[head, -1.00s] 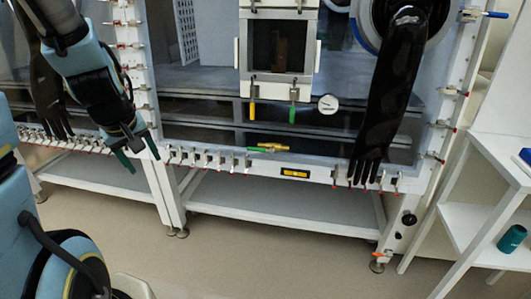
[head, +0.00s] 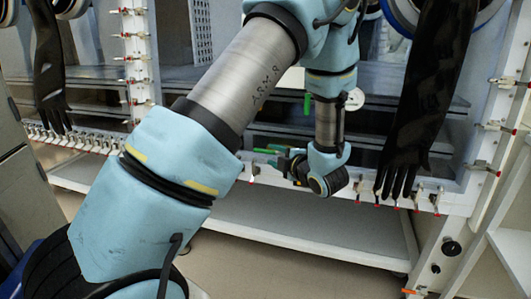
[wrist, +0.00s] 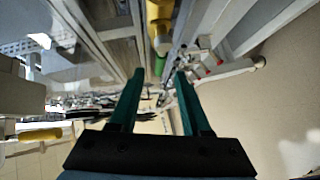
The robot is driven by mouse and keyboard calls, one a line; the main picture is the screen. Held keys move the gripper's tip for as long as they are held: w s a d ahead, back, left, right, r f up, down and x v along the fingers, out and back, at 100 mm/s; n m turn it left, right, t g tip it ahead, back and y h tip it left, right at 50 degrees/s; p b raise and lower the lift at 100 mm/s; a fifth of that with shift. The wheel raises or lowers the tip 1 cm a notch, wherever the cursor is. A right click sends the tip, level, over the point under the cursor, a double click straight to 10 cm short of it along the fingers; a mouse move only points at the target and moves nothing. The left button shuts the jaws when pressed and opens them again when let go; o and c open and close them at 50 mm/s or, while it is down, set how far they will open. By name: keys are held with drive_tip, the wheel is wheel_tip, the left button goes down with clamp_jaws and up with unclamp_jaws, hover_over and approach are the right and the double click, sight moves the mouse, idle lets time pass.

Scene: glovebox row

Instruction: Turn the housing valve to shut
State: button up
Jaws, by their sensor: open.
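My gripper (wrist: 159,80) is open in the wrist view, with its two teal fingers apart. A yellow bar with a green end (wrist: 159,28) shows beyond the fingertips, in line with the gap between them. I cannot tell whether it touches them, or for certain whether it is the housing valve's handle. In the head view my gripper (head: 266,158) is low at the front sill of the glovebox, partly hidden by my wrist. A small green part (head: 266,151) shows beside it; the yellow part is hidden there.
A black glove (head: 425,100) hangs just right of my wrist. Small red-tipped clamps (head: 437,200) line the sill and frame. A white shelf (head: 300,228) runs below. An orange-handled fitting (head: 411,291) and black knob (head: 451,247) sit low right. The floor in front is clear.

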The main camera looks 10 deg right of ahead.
sight(260, 150)
drive_tip(key=x, duration=0.9)
clamp_jaws()
idle(1.3)
